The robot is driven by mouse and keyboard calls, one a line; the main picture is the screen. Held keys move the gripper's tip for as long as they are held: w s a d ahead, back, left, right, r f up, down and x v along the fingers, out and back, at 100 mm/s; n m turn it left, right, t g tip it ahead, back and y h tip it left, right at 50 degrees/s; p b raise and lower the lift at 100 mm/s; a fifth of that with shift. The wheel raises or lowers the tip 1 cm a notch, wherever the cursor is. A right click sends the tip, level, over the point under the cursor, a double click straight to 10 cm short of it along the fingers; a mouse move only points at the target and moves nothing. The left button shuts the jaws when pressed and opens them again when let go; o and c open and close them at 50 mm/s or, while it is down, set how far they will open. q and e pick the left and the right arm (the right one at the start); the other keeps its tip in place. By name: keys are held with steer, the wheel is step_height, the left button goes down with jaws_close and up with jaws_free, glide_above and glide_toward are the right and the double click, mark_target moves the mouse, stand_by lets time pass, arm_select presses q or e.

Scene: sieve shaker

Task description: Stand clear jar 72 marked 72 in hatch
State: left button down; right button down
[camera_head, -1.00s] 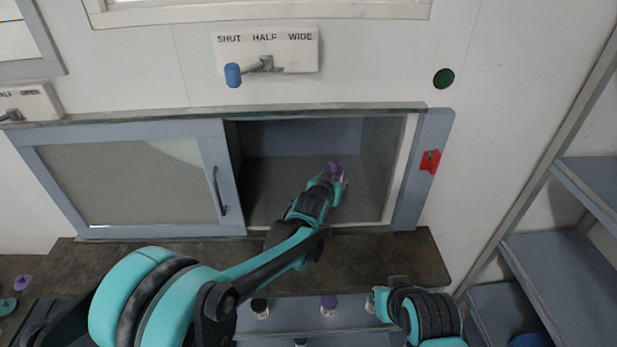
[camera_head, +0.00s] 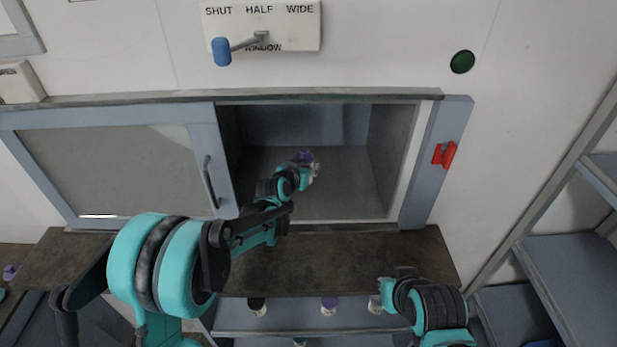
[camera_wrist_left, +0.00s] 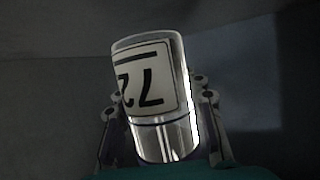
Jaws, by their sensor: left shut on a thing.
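Jar 72 (camera_wrist_left: 150,95) is a clear jar with a white label marked 72, which appears upside down in the left wrist view. In the head view its purple lid (camera_head: 305,157) shows inside the open hatch (camera_head: 345,190). My left gripper (camera_head: 309,172) reaches through the opening and is shut on the jar, with its fingers on either side. Whether the jar's base touches the hatch floor cannot be seen. My right gripper (camera_head: 384,290) is low at the right, in front of the counter; its fingers are too small to tell.
The hatch's sliding door (camera_head: 120,170) is at the left, leaving the right side open. A red latch (camera_head: 445,154) is on the right frame. Several jars stand on a shelf (camera_head: 280,315) below the dark counter (camera_head: 345,260). A shelf rack (camera_head: 570,260) stands at right.

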arm_select(q)
step_height(320, 180, down, 4)
steer(key=shift+f+b, duration=0.1)
steer(key=shift+b, duration=0.8)
steer(key=c, duration=1)
jaws_free()
steer(key=shift+o, duration=0.2)
steer(key=shift+s+a+r, duration=0.1)
steer(key=shift+s+r, duration=0.1)
steer(key=shift+r, duration=0.1)
steer(key=p+v, duration=0.3)
steer(key=v, duration=0.8)
steer(key=shift+s+a+r, duration=0.1)
steer(key=shift+s+a, duration=0.1)
steer(key=shift+s, duration=0.05)
